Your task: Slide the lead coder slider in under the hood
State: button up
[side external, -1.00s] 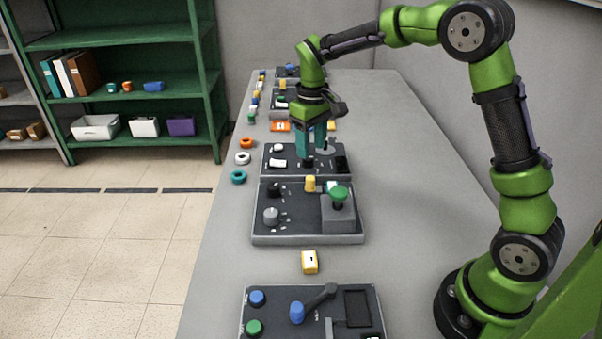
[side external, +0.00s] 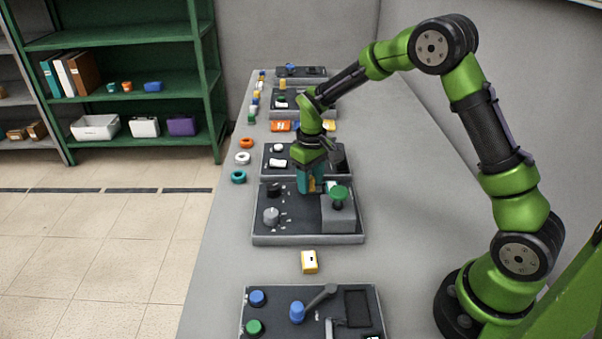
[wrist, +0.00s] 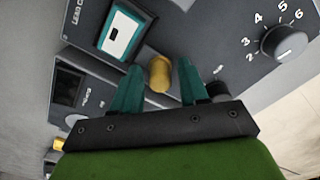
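A yellow knob (wrist: 160,74) stands upright on the dark panel (side external: 292,232). It lies between the two teal fingers of my gripper (wrist: 160,67), with a gap visible on each side. In the side external view my gripper (side external: 312,187) points down over the back of this panel, and its fingers partly hide the yellow knob. A white piece in a teal frame (wrist: 117,40) is beside the partly readable "LEAD C" label. I cannot tell which part is the hood.
A grey numbered dial (wrist: 285,44) and a black knob (wrist: 218,91) are on the same panel. Another panel (side external: 272,171) lies just behind. A yellow-and-white block (side external: 309,262) sits in front, before a nearer panel (side external: 265,318). The table's right side is clear.

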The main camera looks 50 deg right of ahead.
grip_shut()
jog(key=s+a, duration=0.3)
jog(key=shift+a, duration=0.1)
jog(key=shift+o, duration=0.8)
grip_release()
notch_tip(320, 180, up, 17)
jog(key=shift+c, duration=0.3)
